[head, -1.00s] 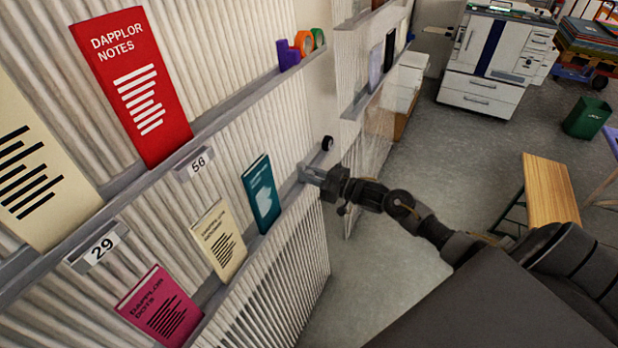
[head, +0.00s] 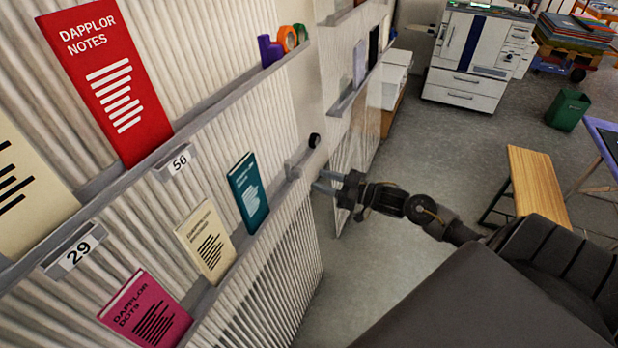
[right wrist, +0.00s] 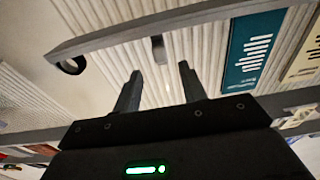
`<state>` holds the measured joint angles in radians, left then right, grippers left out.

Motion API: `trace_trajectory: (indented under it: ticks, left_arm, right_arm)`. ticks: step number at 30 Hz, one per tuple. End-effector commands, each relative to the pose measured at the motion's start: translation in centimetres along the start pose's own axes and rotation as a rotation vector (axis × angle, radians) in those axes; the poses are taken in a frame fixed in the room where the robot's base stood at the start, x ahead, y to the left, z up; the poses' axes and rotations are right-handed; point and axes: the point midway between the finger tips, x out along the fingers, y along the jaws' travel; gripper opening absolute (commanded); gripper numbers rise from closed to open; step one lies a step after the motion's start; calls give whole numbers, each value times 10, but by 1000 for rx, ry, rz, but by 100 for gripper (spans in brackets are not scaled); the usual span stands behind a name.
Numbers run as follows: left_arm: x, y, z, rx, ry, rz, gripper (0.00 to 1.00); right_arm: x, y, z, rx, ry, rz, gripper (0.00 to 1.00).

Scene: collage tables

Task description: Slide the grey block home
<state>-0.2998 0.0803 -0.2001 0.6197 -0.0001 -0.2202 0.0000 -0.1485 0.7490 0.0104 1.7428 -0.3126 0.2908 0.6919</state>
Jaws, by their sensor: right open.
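The small grey block (head: 293,171) sits on the lower shelf rail (head: 222,284), to the right of the teal book (head: 249,193). In the right wrist view the block (right wrist: 158,48) stands against the rail, ahead of my fingers and roughly between their lines. My right gripper (head: 322,182) is open and empty, a short gap to the right of the block. Its two fingers (right wrist: 158,82) show apart in the right wrist view, with nothing between them. My left gripper is not in view.
A black ring (head: 314,140) is at the rail's far end. A cream book (head: 207,240) and a pink book (head: 145,311) stand nearer on the same shelf. Open floor lies right of the wall.

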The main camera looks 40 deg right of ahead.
Motion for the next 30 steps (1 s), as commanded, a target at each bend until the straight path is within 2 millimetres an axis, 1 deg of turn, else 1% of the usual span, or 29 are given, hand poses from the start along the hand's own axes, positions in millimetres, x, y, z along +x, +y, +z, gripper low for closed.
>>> trace_trajectory:
  ticks: [1,3,7,26,28,29,30]
  left_arm:
    - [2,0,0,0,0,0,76]
    - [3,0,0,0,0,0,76]
    - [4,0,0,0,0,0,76]
    - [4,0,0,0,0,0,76]
    - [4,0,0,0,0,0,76]
    - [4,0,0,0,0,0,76]
    - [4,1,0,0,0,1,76]
  right_arm:
    - [-8,0,2,0,-2,0,42]
    - [-16,0,2,0,-1,1,42]
    - [-23,0,0,-1,1,1,42]
    - [-24,0,0,-11,1,1,42]
    - [-24,3,2,-55,-13,15,42]
    - [-25,9,6,-89,-29,36,42]
    - [-29,22,18,-123,-63,74,42]
